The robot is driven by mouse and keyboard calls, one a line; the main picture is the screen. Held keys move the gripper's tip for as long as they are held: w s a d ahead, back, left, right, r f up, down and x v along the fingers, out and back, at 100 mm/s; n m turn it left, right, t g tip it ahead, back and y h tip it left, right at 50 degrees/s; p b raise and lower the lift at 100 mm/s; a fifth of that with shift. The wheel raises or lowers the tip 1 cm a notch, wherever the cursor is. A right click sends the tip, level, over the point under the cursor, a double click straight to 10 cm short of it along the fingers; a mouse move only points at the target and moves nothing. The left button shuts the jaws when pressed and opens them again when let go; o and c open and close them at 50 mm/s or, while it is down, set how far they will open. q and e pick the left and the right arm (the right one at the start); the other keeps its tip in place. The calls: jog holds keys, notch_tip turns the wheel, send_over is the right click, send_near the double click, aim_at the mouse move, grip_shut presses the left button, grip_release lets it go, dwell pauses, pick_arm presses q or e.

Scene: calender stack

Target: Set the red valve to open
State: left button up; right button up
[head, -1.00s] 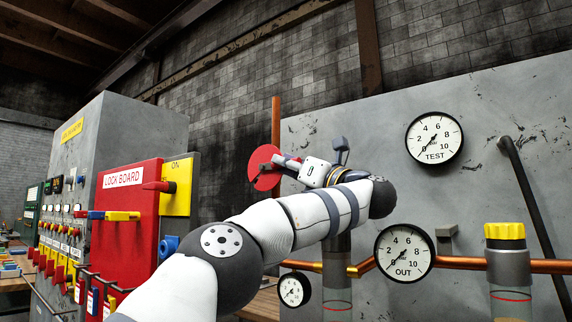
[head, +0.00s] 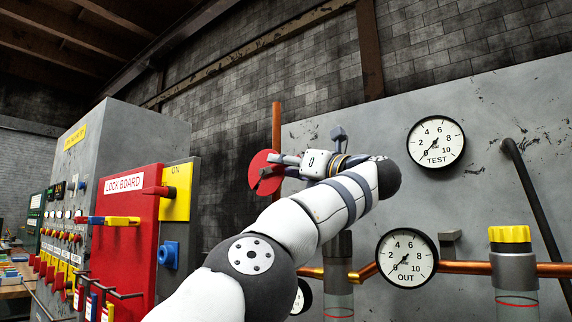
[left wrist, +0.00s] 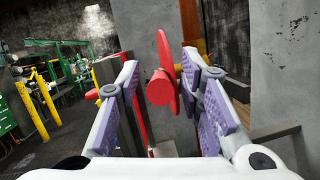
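The red valve (head: 263,171) is a red disc-shaped handle beside a vertical copper pipe, near the middle of the head view. In the left wrist view it shows as a red handle with a round hub (left wrist: 160,88), seen nearly edge-on. My left gripper (head: 271,166) is at the valve's right side in the head view. In the left wrist view its two purple-padded fingers (left wrist: 165,108) are apart, with the valve between or just beyond them. I see no clear contact. Part of the valve is hidden behind the fingers in the head view. My right gripper is out of view.
A red lock board (head: 128,220) with a yellow panel (head: 176,191) stands at the left. A grey wall panel carries the TEST gauge (head: 436,141) and the OUT gauge (head: 407,257). A copper pipe (head: 460,267) and a yellow-capped cylinder (head: 510,235) are at the right.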

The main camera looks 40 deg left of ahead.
pick_arm(q)
jog(key=v, duration=1.2)
